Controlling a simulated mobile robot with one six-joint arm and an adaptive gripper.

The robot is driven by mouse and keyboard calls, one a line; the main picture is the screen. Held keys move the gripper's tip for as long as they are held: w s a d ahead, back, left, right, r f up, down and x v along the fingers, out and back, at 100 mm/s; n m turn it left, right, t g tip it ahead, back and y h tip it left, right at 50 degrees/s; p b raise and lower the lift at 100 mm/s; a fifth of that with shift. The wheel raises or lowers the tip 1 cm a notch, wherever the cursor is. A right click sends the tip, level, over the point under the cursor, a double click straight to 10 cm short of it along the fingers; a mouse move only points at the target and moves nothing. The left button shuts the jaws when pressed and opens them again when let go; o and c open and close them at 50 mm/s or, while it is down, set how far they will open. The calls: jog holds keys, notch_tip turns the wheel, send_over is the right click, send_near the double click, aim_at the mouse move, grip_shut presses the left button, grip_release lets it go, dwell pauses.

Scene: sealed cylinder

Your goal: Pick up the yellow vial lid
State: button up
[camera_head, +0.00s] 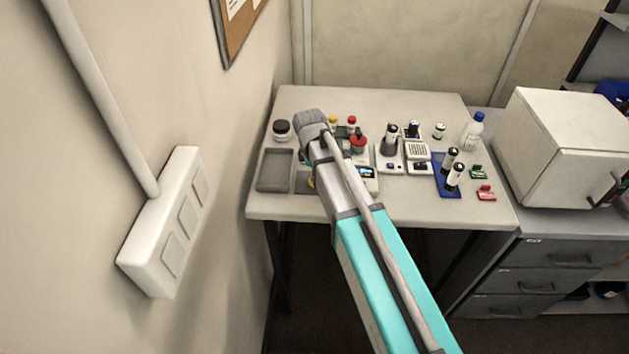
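A small yellow-topped vial (334,120) stands toward the back of the table, just right of the end of my arm. A red-topped vial (351,121) stands right beside it. Another bit of yellow (311,183) shows low at the left edge of my arm, mostly hidden by it; I cannot tell what it is. My arm reaches from the lower right over the table, and its grey wrist end is just left of the yellow-topped vial. My gripper's fingers are hidden behind the arm, so neither their opening nor any hold shows.
A grey tray (275,187) and a dark-lidded jar (282,130) are at the table's left. Devices, a blue rack (440,161) with dark-capped tubes, and a bottle (472,132) crowd the right. A white box (556,150) stands beyond. The wall is close on the left.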

jog(key=c, duration=0.9)
jog(key=shift+c, duration=0.2)
jog(key=shift+r, duration=0.25)
notch_tip(320, 180, up, 2)
jog(key=p, duration=0.2)
jog(key=shift+r+p, duration=0.1)
jog(key=shift+p, duration=0.25)
jog(key=s+d+r+p, duration=0.5)
jog(key=s+r+p, duration=0.5)
jog(key=s, duration=0.3)
jog(key=shift+r, duration=0.2)
